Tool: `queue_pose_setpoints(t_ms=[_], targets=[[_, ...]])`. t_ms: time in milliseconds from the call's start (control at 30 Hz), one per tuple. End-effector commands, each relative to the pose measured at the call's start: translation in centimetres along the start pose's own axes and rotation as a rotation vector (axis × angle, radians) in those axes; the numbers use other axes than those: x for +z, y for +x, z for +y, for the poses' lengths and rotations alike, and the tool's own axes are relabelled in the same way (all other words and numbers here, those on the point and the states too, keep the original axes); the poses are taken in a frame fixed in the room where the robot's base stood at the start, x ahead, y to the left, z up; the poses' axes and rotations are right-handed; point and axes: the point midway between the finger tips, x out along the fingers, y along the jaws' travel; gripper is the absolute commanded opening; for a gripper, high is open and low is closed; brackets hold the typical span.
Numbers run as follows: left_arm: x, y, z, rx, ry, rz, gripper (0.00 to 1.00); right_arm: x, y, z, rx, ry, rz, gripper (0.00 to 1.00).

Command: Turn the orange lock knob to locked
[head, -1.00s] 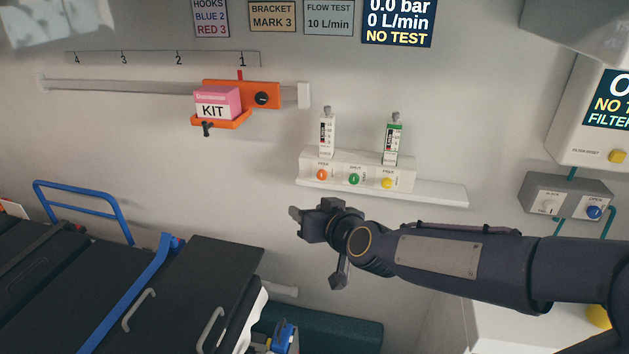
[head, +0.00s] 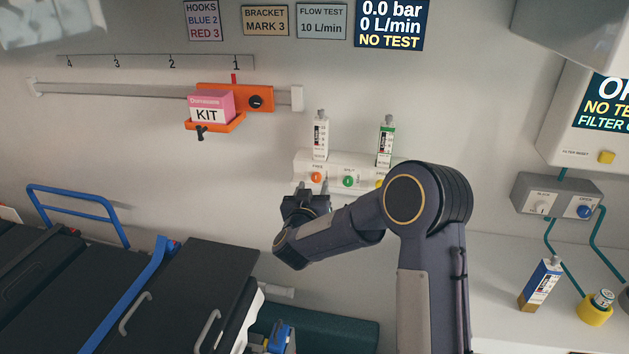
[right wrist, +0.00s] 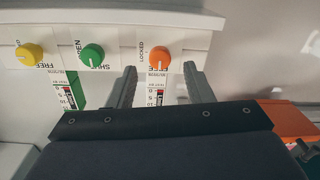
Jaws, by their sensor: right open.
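The orange lock knob (head: 316,177) is at the left end of the white valve panel on the wall, left of a green and a yellow knob. In the right wrist view the orange knob (right wrist: 160,57) shows between my two fingertips, with "LOCKED" lettering beside it; its exact setting is too small to tell. My right gripper (head: 313,188) is open and empty, just below the knob in the head view. In the right wrist view its fingers (right wrist: 160,68) lie one on each side of the knob; contact cannot be told. My left gripper is not in view.
The green knob (right wrist: 91,56) is close beside one finger. Two gauge tubes (head: 320,135) (head: 386,142) stand above the panel. An orange bracket (head: 262,98) holding a pink kit box (head: 212,107) is on the rail at upper left. A blue-labelled box (head: 540,284) stands on the right counter.

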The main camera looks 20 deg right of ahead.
Motion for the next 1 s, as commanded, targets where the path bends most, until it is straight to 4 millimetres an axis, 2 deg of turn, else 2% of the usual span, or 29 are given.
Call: queue_pose_setpoints(t_ms=[33,200,533,867,1000], targets=[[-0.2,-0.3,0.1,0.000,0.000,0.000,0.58,-0.1,0.8,0.1,0.002,0.000,-0.002,0.47],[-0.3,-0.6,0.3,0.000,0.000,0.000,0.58,-0.1,2.5,0.1,0.000,0.001,-0.001,0.47],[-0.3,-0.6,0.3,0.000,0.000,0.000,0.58,0.0,2.9,0.0,-0.001,0.001,0.000,0.47],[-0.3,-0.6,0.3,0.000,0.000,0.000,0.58,0.0,2.9,0.0,-0.001,0.001,0.000,0.03],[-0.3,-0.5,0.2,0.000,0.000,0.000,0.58,0.0,2.9,0.0,-0.001,0.004,0.000,0.02]])
